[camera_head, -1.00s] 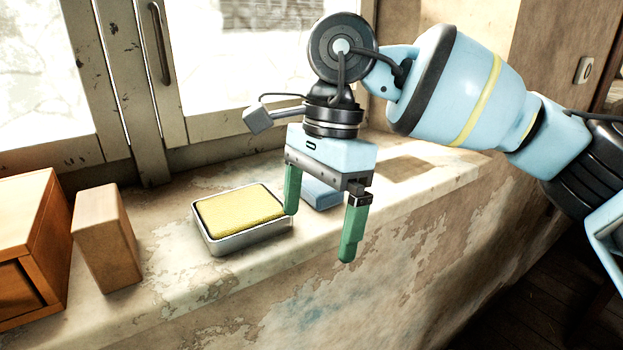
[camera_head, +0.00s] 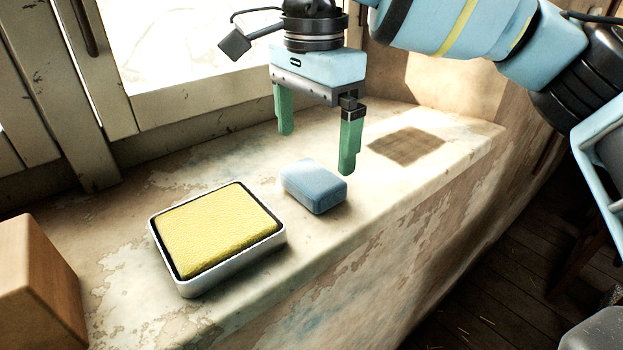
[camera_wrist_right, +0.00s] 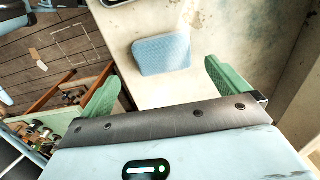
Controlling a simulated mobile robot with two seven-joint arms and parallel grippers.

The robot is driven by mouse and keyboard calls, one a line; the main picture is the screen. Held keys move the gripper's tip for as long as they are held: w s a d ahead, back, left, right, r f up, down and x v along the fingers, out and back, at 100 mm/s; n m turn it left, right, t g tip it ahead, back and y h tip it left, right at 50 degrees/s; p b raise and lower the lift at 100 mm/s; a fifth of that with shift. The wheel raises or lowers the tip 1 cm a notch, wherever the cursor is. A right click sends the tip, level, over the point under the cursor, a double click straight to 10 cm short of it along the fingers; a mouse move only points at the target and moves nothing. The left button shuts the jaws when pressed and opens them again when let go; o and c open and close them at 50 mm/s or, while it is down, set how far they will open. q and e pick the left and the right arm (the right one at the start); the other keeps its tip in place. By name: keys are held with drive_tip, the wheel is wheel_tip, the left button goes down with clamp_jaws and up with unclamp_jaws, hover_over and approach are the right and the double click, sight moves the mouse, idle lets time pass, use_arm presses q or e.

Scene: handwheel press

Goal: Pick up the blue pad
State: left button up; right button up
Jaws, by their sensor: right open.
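The blue pad (camera_head: 314,187) is a small rounded block lying on the worn stone sill, near its front edge. It also shows in the right wrist view (camera_wrist_right: 162,54), ahead of and between the two fingers. My right gripper (camera_head: 317,140) is open and empty, with green fingers pointing down. It hangs above the sill, just behind and above the pad, apart from it. In the right wrist view the gripper (camera_wrist_right: 166,90) has its fingers wide apart. My left gripper is not in view.
A metal tray (camera_head: 188,290) with a yellow sponge (camera_head: 217,228) sits left of the pad. A wooden block (camera_head: 38,285) stands at the far left. The window frame (camera_head: 200,107) runs behind the sill.

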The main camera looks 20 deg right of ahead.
sight(315, 173)
drive_tip(key=shift+w+f, duration=0.1)
drive_tip(key=shift+f, duration=0.5)
drive_tip(key=shift+w+f, duration=0.1)
drive_tip(key=shift+f, duration=0.15)
drive_tip(key=shift+d+f, duration=0.1)
drive_tip(key=shift+f, duration=0.15)
drive_tip(key=shift+w+d+f, duration=0.15)
drive_tip(key=shift+f, duration=2.2)
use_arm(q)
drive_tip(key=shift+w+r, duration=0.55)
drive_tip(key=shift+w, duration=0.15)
use_arm(e)
drive_tip(key=shift+c, duration=0.3)
drive_tip(key=c, duration=0.8)
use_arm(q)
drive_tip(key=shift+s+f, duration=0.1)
use_arm(e)
drive_tip(key=shift+c, duration=0.2)
drive_tip(key=shift+r, duration=0.1)
